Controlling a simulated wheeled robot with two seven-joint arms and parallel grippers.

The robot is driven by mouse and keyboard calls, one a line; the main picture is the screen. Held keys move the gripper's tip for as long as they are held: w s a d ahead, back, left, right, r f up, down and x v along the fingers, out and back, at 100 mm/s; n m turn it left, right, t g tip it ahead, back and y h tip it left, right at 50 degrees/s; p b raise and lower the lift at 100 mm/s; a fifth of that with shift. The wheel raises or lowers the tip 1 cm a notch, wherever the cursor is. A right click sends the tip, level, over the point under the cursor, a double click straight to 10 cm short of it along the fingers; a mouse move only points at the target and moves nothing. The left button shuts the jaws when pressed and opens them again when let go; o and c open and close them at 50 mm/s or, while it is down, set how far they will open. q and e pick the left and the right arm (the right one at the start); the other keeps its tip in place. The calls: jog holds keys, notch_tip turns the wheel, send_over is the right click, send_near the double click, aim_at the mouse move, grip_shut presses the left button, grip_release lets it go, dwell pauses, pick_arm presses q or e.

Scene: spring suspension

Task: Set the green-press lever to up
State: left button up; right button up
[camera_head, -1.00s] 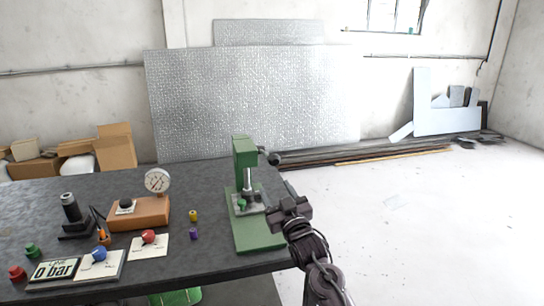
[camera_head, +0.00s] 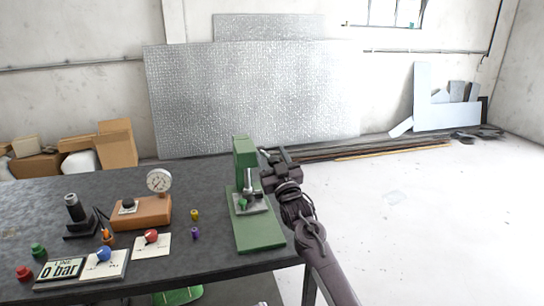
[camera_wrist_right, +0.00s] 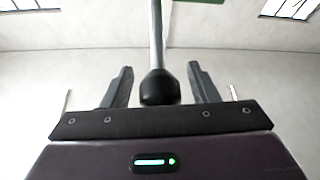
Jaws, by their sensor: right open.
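The green press (camera_head: 258,234) stands upright on the right end of the dark table. In the head view its lever is mostly hidden behind my right gripper (camera_head: 267,157), which is at the press's right side near its top. In the right wrist view the lever shows as a grey rod with a black ball knob (camera_wrist_right: 159,88). My right gripper (camera_wrist_right: 160,68) is open, with one finger on each side of the knob. Gaps show between the knob and both fingers. A bit of green (camera_wrist_right: 203,3) shows at the top edge there. My left gripper is not in view.
Left of the press, a gauge (camera_head: 159,181) on an orange block, small yellow and purple pieces, and red and blue knobs on white plates (camera_head: 157,247) stand on the table (camera_head: 215,262). The floor right of the table is clear. Grey sheets lean against the wall.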

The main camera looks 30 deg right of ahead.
grip_shut()
jog(key=shift+r, duration=0.1)
